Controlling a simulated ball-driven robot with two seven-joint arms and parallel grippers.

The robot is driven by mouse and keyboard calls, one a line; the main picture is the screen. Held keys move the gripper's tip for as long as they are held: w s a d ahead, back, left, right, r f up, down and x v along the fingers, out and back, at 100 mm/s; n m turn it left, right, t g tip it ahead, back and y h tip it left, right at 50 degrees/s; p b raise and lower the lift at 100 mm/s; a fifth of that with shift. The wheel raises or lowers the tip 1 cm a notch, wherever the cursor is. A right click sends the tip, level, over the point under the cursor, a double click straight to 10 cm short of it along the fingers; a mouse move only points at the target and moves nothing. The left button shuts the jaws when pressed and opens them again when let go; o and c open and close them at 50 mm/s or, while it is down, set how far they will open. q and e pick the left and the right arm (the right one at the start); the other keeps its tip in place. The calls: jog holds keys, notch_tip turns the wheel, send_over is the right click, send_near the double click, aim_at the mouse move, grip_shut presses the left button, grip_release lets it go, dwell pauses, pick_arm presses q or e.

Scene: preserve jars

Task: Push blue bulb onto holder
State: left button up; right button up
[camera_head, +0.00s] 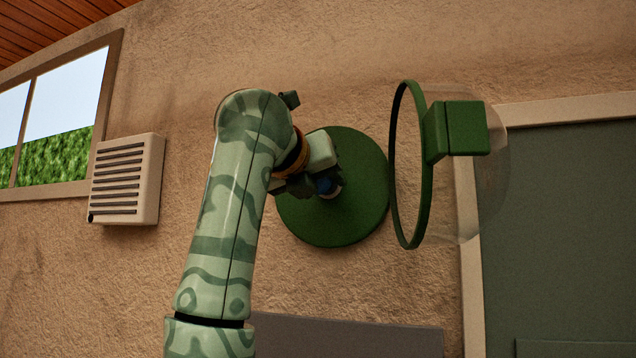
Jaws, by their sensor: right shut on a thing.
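My right arm reaches up the middle of the camera_head view, and its gripper (322,183) is in front of a round green base plate (350,222) on the wall. The gripper is shut on the blue bulb (328,187), of which only a small dark blue part shows between the fingers. A small pale patch beside the bulb may be part of the holder, but the fingers hide most of it. I cannot tell whether the bulb touches the holder. My left gripper is out of view.
A clear glass cover (492,195) with a green rim (422,215) and green block (467,128) stands swung open just right of the plate. A louvred vent box (126,180) and a window are at left. A dark grey-green door (565,230) is at right.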

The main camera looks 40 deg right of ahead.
jog(key=shift+d, duration=0.1)
jog(key=o, duration=0.8)
jog(key=shift+o, duration=0.6)
jog(key=shift+d, duration=0.15)
jog(key=b+v, duration=0.4)
jog(key=v, duration=1.2)
jog(key=shift+b, duration=0.4)
jog(key=shift+w, duration=0.1)
